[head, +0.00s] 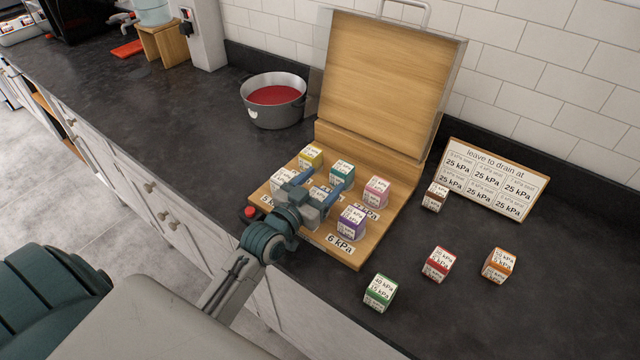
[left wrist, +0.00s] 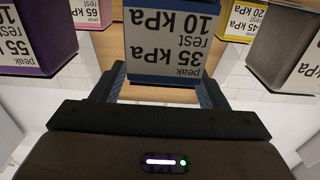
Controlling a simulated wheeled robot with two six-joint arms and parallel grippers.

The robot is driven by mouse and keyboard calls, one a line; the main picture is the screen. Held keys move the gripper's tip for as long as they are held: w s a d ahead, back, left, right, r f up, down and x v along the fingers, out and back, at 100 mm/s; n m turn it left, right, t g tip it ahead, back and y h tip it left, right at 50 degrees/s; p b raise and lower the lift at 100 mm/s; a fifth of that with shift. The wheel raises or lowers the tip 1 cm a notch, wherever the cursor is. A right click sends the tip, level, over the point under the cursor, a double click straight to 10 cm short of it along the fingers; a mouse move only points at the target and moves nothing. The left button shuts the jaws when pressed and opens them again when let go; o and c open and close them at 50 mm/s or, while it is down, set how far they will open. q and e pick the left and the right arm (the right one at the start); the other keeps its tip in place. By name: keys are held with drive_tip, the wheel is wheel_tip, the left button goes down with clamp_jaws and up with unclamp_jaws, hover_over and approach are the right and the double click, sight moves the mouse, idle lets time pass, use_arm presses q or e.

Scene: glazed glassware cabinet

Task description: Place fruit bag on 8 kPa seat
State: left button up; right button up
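No object is readable as a fruit bag; small labelled cubes stand on a wooden board (head: 375,232) with seat labels. A front label (head: 340,244) reads "6 kPa"; I cannot make out an 8 kPa label. My left gripper (head: 322,187) is over the board, its fingers on either side of a blue-banded cube (left wrist: 168,45) reading "peak 35 kPa, rest 10 kPa". Whether they touch it is unclear. A purple cube (head: 351,223) and a pink cube (head: 376,192) stand to the right; teal (head: 342,172) and yellow (head: 311,157) cubes stand behind. My right gripper is out of view.
Green (head: 380,293), red (head: 438,264), orange (head: 499,266) and brown (head: 434,197) cubes stand on the dark counter, before a "leave to drain at" sign (head: 490,180). A raised wooden lid (head: 388,80) backs the board. A pot (head: 273,100) stands to its left.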

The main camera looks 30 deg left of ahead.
use_arm(q)
drive_tip(key=shift+s+f, duration=0.1)
drive_tip(key=shift+f, duration=0.6)
drive_tip(key=shift+r, duration=0.2)
drive_tip(key=shift+r+p, duration=0.35)
drive_tip(key=shift+p, duration=0.3)
drive_tip(key=shift+s+a+f, duration=0.15)
drive_tip(key=shift+s, duration=0.4)
drive_tip(key=shift+s+a+f, duration=0.1)
drive_tip(key=shift+s+a, duration=0.05)
drive_tip(key=shift+s, duration=0.4)
drive_tip(key=s+a+r+p, duration=0.1)
drive_tip(key=s, duration=0.8)
drive_tip(key=shift+a+p, duration=0.15)
drive_tip(key=shift+p, duration=0.2)
